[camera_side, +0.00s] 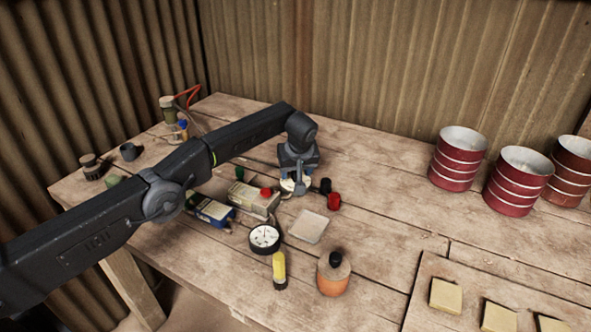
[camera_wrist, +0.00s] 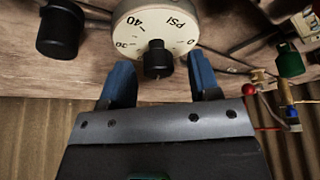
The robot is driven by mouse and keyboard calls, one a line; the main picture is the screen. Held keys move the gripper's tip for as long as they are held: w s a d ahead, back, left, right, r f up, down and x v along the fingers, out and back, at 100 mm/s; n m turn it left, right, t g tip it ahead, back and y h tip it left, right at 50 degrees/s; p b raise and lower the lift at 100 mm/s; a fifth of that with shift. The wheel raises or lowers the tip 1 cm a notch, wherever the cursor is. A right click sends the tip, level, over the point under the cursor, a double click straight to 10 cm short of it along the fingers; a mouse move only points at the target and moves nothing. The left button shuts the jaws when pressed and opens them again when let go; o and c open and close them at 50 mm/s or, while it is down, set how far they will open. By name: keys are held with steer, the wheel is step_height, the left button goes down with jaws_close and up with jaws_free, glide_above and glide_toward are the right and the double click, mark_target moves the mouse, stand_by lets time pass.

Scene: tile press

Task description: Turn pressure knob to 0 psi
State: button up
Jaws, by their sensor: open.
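The pressure dial (camera_wrist: 150,22) is a cream disc marked PSI, with 30, 40 and 0 readable, at the top of the wrist view. A black pressure knob (camera_wrist: 158,58) sits at its lower middle; I cannot tell which number it points to. My gripper (camera_wrist: 161,72) is open, with one blue finger on each side of the knob and a gap to both. In the side view my gripper (camera_side: 297,188) points down over the pale dial (camera_side: 287,186), mostly hiding it and the knob.
A black cylinder (camera_wrist: 60,30) stands left of the dial in the wrist view. In the side view a red cap (camera_side: 334,201), a clear square tile (camera_side: 308,227), a round gauge (camera_side: 265,238) and an orange jar (camera_side: 333,277) are nearby. Red tins (camera_side: 458,160) stand right.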

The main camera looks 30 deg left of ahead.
steer(key=shift+r, duration=0.1)
steer(key=v, duration=1.3)
steer(key=shift+s+r, duration=0.25)
steer(key=shift+d, duration=0.1)
steer(key=a+m+h, duration=0.6)
steer(key=a+m, duration=0.2)
steer(key=m, duration=1)
steer(key=x, duration=1.4)
steer(key=shift+w+d+r, duration=0.1)
steer(key=shift+w+d, duration=0.1)
